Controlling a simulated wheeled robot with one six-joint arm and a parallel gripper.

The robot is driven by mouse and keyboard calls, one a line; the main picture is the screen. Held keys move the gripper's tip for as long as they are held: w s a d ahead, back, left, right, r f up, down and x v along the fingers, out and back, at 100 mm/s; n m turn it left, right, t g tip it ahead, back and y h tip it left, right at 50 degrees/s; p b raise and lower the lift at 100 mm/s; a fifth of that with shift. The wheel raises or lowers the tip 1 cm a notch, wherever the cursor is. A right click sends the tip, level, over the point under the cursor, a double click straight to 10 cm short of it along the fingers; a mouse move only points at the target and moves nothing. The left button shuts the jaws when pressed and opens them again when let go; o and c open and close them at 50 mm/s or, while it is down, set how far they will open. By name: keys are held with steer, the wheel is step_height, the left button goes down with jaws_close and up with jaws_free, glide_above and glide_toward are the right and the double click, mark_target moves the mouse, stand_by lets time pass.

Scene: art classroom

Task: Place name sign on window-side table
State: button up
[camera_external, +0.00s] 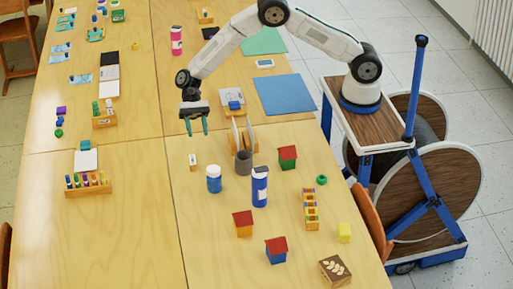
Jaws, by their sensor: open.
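My gripper (197,130) points down over the right-hand wooden table (140,262), its two teal fingers apart with nothing seen between them. Which piece is the name sign is not clear at this size. A small upright white piece on a wooden foot (192,161) stands just below the gripper in the picture, apart from the fingers. A small white framed card (264,64) lies farther back on the right table. Any lettering is too small to read.
Near the gripper stand a grey cup (243,163), a blue-and-white jar (214,180) and a blue bottle (260,187). Several little houses, including a green one (287,157), stand at front right. A blue mat (284,94) lies behind. The front left table is mostly clear.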

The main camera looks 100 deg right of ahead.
steer(key=s+d+r+n+g+h, duration=0.15)
steer(key=s+r+n+h, duration=0.6)
steer(key=s+r, duration=1.5)
steer(key=s+d+r+n+h, duration=0.1)
steer(key=s+d+n, duration=0.1)
steer(key=s, duration=0.5)
steer(key=s+d+r+n+t+h, duration=0.1)
steer(key=s+d+n, duration=0.1)
steer(key=s, duration=0.5)
steer(key=shift+s+r+n, duration=0.25)
steer(key=shift+s+n, duration=0.05)
steer(key=shift+n, duration=0.25)
steer(key=shift+o, duration=0.5)
steer(key=s+d+f+n+t+h, duration=0.1)
steer(key=s+d, duration=0.1)
steer(key=s, duration=0.3)
steer(key=s+d+f+n+t+h, duration=0.1)
steer(key=s+d+n+h, duration=0.1)
steer(key=s, duration=0.4)
steer(key=shift+d, duration=0.35)
